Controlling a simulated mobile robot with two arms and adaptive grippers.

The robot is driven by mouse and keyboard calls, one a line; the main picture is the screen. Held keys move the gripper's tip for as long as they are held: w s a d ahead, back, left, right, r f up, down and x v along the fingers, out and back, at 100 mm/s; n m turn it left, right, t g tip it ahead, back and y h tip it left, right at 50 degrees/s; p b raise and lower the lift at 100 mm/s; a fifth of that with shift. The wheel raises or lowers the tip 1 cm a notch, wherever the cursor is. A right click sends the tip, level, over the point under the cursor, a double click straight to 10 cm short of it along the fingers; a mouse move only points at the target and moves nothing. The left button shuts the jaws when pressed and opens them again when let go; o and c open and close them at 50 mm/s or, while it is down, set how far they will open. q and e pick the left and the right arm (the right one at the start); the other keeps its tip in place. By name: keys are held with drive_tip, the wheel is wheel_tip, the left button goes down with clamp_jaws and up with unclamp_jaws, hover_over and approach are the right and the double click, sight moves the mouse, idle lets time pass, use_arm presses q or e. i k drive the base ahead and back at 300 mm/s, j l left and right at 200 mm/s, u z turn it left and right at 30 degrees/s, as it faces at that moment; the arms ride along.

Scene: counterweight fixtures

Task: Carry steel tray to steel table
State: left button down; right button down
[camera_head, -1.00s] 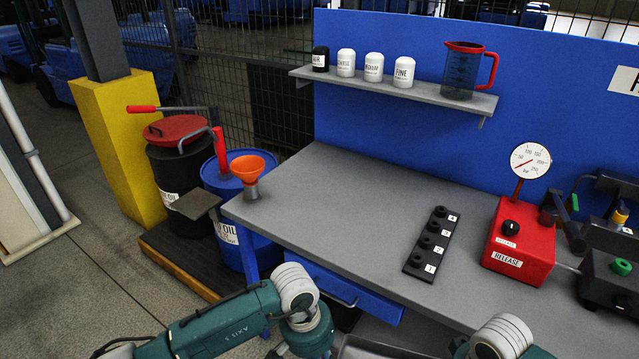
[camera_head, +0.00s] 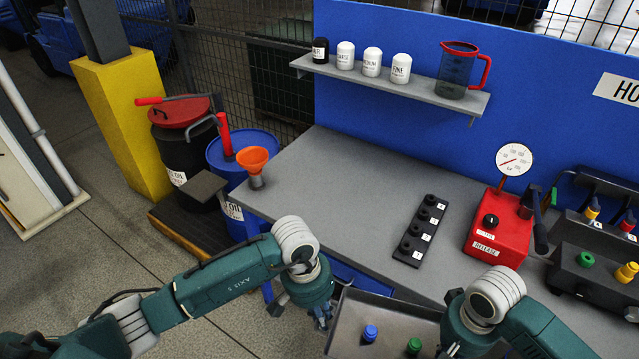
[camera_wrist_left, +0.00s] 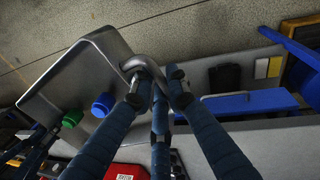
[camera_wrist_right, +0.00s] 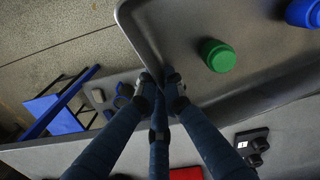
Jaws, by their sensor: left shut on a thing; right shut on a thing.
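The steel tray (camera_head: 388,312) shows at the bottom of the head view, in front of the grey-topped workbench (camera_head: 330,180). A blue-capped piece (camera_head: 370,332) and a green-capped piece (camera_head: 414,346) stand in it. My left gripper (camera_head: 324,320) is at the tray's left end; in the left wrist view its fingers (camera_wrist_left: 157,80) are shut on the tray's handle. In the right wrist view my right gripper (camera_wrist_right: 161,85) is shut at the tray's other end; its fingers hide the part gripped. In the head view my right arm hides its fingertips. I cannot tell whether the workbench is the steel table.
On the bench stand a black numbered block (camera_head: 420,232), a red gauge unit (camera_head: 498,230) and a control box (camera_head: 590,270). An orange funnel (camera_head: 254,160) is at its left end, beside oil drums (camera_head: 185,150).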

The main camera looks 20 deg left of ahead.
sight(318, 186)
drive_tip(key=i+j, duration=1.55)
drive_tip(key=i, duration=0.15)
